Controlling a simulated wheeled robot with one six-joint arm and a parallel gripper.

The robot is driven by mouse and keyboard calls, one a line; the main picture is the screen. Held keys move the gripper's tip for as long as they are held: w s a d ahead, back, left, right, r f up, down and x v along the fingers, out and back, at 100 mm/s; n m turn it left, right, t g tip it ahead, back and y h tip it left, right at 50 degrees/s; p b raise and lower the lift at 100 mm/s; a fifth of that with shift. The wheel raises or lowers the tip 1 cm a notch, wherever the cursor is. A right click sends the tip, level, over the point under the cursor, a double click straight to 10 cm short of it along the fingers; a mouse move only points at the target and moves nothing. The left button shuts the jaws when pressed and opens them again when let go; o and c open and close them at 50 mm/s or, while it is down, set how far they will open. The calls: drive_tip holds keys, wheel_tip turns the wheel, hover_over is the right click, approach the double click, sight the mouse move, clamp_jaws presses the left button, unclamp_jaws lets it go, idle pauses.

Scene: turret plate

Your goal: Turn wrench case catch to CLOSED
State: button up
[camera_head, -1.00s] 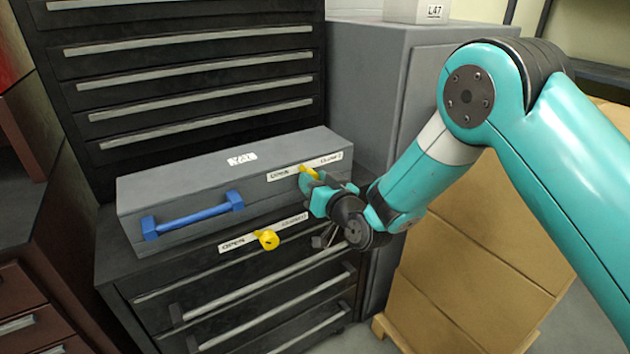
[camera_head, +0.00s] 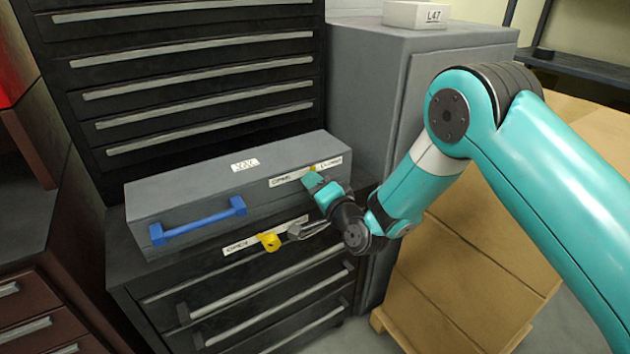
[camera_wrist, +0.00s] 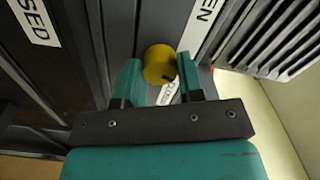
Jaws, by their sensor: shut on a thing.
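The wrench case, taken as the grey case (camera_head: 190,200) with a blue handle, lies on a dark drawer cabinet. Its white OPEN–CLOSED strip (camera_head: 292,177) runs along the upper right front. The yellow catch (camera_head: 312,169) there is mostly hidden by my gripper (camera_head: 318,183). In the wrist view the round yellow catch (camera_wrist: 159,64) sits between the fingers of my gripper (camera_wrist: 158,82), which is shut on it. The case's OPEN word (camera_wrist: 205,14) shows above right. Which way the catch points I cannot tell.
A second yellow catch (camera_head: 269,242) with its own strip sits on the drawer cabinet (camera_head: 130,268) below the case.

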drive_tip(key=shift+d+m+p, duration=0.1)
drive_tip(key=shift+m+p, duration=1.1)
drive_tip(key=shift+m, duration=1.1)
drive_tip(key=o, duration=0.9)
drive_tip(key=shift+o, duration=0.2)
drive_tip(key=b+v, duration=1.7)
drive_tip(key=b, duration=0.4)
drive_tip(key=shift+b, duration=0.35)
drive_tip(key=shift+s+d, duration=0.15)
